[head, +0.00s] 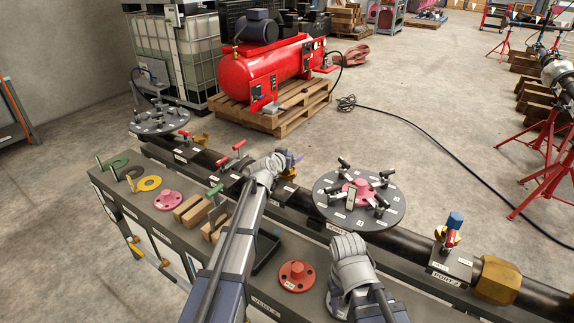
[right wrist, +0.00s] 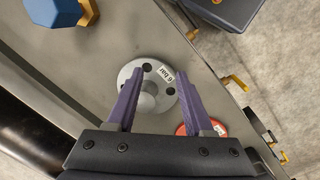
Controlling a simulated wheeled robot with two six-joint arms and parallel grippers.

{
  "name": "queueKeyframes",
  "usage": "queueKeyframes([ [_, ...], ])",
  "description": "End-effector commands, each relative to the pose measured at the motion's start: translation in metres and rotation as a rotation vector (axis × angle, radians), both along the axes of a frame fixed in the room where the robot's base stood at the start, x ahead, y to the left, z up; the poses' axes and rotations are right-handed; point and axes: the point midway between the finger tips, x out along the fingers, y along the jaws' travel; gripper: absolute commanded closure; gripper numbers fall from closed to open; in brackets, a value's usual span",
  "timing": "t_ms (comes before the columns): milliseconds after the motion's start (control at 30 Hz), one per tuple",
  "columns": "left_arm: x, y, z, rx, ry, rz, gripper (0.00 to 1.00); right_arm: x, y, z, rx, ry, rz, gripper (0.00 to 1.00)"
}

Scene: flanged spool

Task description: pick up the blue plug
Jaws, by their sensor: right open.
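The blue plug (head: 455,220) sits upright on a brass fitting on the PORT 2 block, at the right of the head view. In the right wrist view, a blue faceted piece (right wrist: 54,10) with brass beside it shows at the top left edge, partly cut off; it looks like the same plug. My right gripper (right wrist: 160,76) is open above a grey flange (right wrist: 150,88), with the plug off to one side. My wrist hides its fingers in the head view. My left gripper (head: 294,158) is beyond the bench's middle, near the pipe; its jaw opening is unclear.
A red flange (head: 297,275) lies on the bench left of my right wrist. A large brass nut (head: 497,280) is on the pipe right of the plug.

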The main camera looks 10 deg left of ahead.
Motion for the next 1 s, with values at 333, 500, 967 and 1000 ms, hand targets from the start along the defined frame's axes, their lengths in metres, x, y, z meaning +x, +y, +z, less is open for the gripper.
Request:
queueKeyframes([
  [333,-0.0001,0.0003,-0.0001,0.000,0.000,0.000,0.63,0.0000,0.0000,0.0000,0.000,0.000,0.000,0.48],
  [500,-0.0002,0.0003,0.0000,0.000,0.000,0.000,0.82,0.0000,0.0000,0.0000,0.000,0.000,0.000,0.48],
  [967,0.0000,0.0004,0.0000,0.000,0.000,0.000,1.00,0.0000,0.0000,0.0000,0.000,0.000,0.000,0.48],
  [1000,0.0000,0.0004,0.0000,0.000,0.000,0.000,1.00,0.0000,0.0000,0.0000,0.000,0.000,0.000,0.48],
])
